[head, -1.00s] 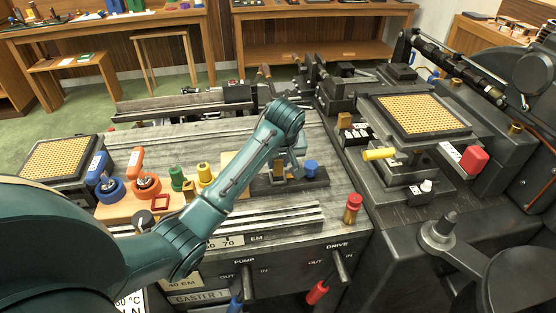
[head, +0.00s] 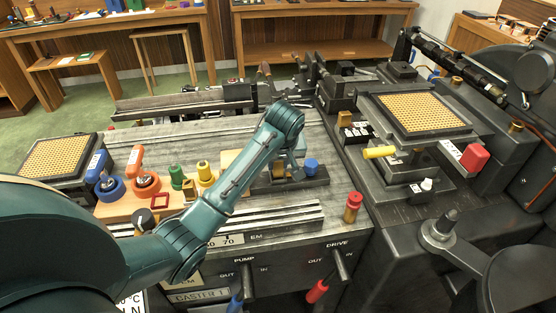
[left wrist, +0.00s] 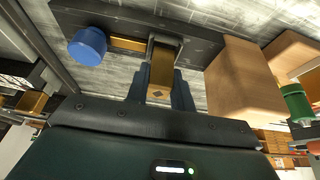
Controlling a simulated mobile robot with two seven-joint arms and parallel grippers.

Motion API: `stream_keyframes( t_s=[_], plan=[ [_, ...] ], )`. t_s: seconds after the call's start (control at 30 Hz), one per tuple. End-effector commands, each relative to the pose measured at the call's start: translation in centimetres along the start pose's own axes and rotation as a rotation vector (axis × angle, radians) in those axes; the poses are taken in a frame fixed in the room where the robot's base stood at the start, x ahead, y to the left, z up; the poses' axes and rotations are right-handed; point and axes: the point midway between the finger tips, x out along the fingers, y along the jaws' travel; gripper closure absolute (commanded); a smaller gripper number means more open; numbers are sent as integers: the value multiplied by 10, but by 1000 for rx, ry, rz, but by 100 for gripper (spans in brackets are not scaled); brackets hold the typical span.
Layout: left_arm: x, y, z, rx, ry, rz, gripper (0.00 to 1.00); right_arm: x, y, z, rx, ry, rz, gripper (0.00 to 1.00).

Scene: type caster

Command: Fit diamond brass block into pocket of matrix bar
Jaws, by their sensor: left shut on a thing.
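The diamond brass block (left wrist: 160,93), with a small dark diamond mark on its end, is held between the fingers of my left gripper (left wrist: 160,84). In the left wrist view the block reaches the edge of the dark matrix bar (left wrist: 198,40), which has a blue knob (left wrist: 87,46). I cannot tell how far it sits in the pocket. In the head view my left gripper (head: 287,172) is low over the bar (head: 317,181), beside the blue knob (head: 311,167), and the arm hides part of the bar. My right gripper is not in view.
A pale wooden block (left wrist: 243,82) stands close beside the gripper. A red-topped brass post (head: 352,207) stands at the front right. The caster's matrix grid (head: 422,113) is further right.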

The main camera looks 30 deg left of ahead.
Motion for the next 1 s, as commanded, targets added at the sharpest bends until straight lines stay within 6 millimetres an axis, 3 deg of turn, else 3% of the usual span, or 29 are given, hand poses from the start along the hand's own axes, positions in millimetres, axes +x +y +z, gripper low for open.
stream_keyframes(
  t_s=[0.53,0.57,0.83,1.0],
  plan=[
    [13,0,6,0,0,0,100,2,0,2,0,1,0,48],
    [12,0,5,0,1,1,74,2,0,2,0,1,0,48],
    [12,0,5,0,1,1,52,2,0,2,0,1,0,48],
    [12,0,5,0,0,0,51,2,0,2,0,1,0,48]
  ],
)
